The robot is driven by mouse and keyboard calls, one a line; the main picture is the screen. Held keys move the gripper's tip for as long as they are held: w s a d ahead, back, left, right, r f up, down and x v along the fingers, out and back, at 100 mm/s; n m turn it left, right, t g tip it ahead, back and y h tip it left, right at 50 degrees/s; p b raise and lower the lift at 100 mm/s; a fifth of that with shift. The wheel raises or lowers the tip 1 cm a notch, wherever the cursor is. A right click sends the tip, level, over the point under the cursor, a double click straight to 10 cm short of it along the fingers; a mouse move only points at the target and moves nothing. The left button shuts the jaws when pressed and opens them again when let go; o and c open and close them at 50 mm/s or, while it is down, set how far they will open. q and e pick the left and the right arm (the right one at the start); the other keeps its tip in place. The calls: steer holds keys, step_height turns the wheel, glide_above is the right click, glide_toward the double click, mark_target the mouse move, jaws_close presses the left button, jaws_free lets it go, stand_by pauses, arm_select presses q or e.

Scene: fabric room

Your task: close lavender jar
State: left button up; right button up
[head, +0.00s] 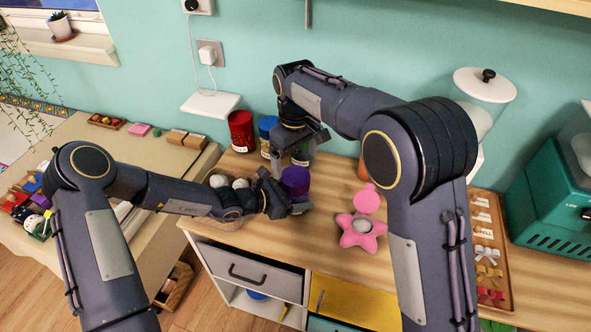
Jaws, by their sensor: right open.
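A dark purple round object (295,180), seemingly the lavender jar or its lid, is at the left part of the wooden counter. My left gripper (292,207) is low in front of it, coming from the left; whether it touches or grips it is unclear. My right gripper (302,145) is open, pointing down just behind and above the purple object, over a clear jar (303,156) with a pale label. The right gripper partly hides that jar, and the left one hides the purple object's lower part.
A red jar (240,131) and a blue jar (267,134) stand at the back by the wall. A pink star-shaped item (361,232) lies right of the purple object. A wooden tray of bows (487,241) is further right. The counter (328,203) is clear between.

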step_height(320, 180, up, 5)
steer(key=shift+r, duration=0.2)
arm_select(q)
steer(key=o, duration=2)
steer(key=shift+c, duration=0.2)
steer(key=v, duration=0.7)
steer(key=shift+s+a+r, duration=0.1)
steer(key=shift+s+a, duration=0.1)
steer(key=shift+a, duration=0.15)
arm_select(e)
steer(key=shift+f, duration=0.25)
